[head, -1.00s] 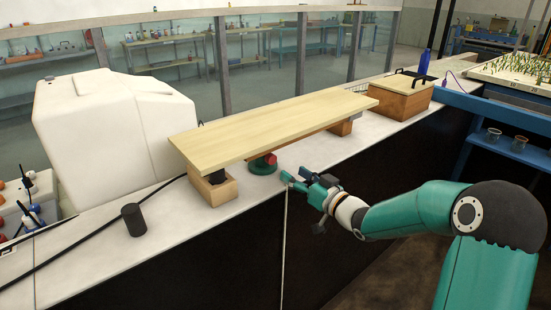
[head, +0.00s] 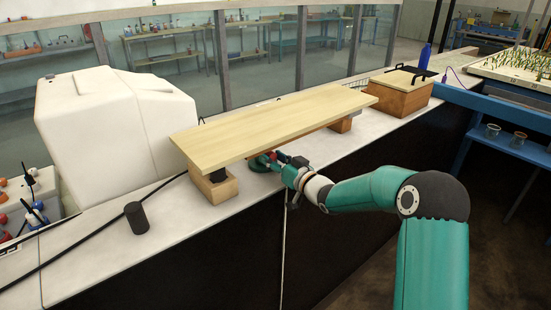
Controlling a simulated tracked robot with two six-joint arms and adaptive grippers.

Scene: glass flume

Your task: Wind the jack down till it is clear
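The jack (head: 258,163) has a green base on the white bench top, below the front edge of a pale wooden board (head: 270,122). Part of its red piece shows beside my gripper; the rest is hidden by the board and my gripper. My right gripper (head: 276,160) reaches in from the right, its fingertips at the jack's red part. I cannot tell whether they touch or grip it. The jack's top and its contact with the board are hidden. My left gripper is out of view.
A wooden block (head: 213,186) with a dark piece stands under the board's left end, another block (head: 341,125) under its right end. A wooden box (head: 401,93), a black cylinder (head: 136,217) and a white tank (head: 115,135) stand nearby. A black cable (head: 90,238) crosses the bench.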

